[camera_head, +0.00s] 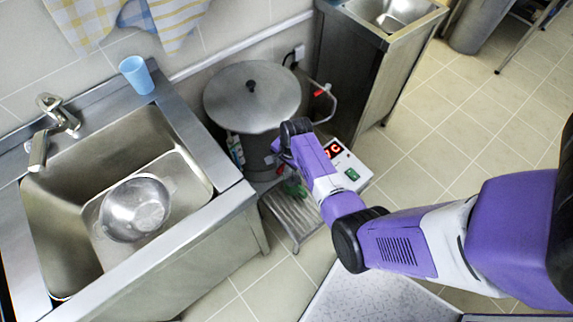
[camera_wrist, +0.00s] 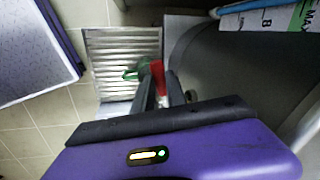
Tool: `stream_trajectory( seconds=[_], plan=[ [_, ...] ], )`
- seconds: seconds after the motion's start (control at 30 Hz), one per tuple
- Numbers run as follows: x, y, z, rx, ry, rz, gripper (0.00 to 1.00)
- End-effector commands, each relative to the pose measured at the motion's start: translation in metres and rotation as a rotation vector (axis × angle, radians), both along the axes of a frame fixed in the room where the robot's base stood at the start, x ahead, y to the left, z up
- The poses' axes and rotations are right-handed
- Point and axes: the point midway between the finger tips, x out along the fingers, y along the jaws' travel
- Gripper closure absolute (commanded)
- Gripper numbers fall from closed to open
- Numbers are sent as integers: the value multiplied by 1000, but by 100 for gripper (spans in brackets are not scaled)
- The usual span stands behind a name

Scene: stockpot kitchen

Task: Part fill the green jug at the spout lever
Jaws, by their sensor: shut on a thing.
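The green jug (camera_head: 294,188) is mostly hidden behind my arm in the head view. In the wrist view the green jug (camera_wrist: 130,75) shows as a small green piece over the slatted stand (camera_wrist: 112,45), beyond my fingers. The red spout lever (camera_wrist: 158,75) lies between my fingertips. My gripper (camera_wrist: 160,88) appears shut on this lever, beside the pot wall. In the head view my gripper is low at the front of the big lidded steel pot (camera_head: 240,118), largely hidden by my wrist. The spout itself and the level in the jug are hidden.
A control box with a red display (camera_head: 345,165) stands right of the pot. A sink (camera_head: 70,170) with a metal bowl (camera_head: 135,208) is at the left, with a blue cup (camera_head: 137,76) on its edge. A steel cabinet (camera_head: 365,75) stands behind. Tiled floor is open at right.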

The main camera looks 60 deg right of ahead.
Motion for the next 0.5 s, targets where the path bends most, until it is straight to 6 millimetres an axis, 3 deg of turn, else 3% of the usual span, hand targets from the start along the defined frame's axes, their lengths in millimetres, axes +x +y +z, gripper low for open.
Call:
stream_trajectory(
  seconds=[0.23,0.5],
  plan=[
    [13,-1,0,0,1,-202,100],
    [17,-2,0,0,0,-261,100]
  ],
)
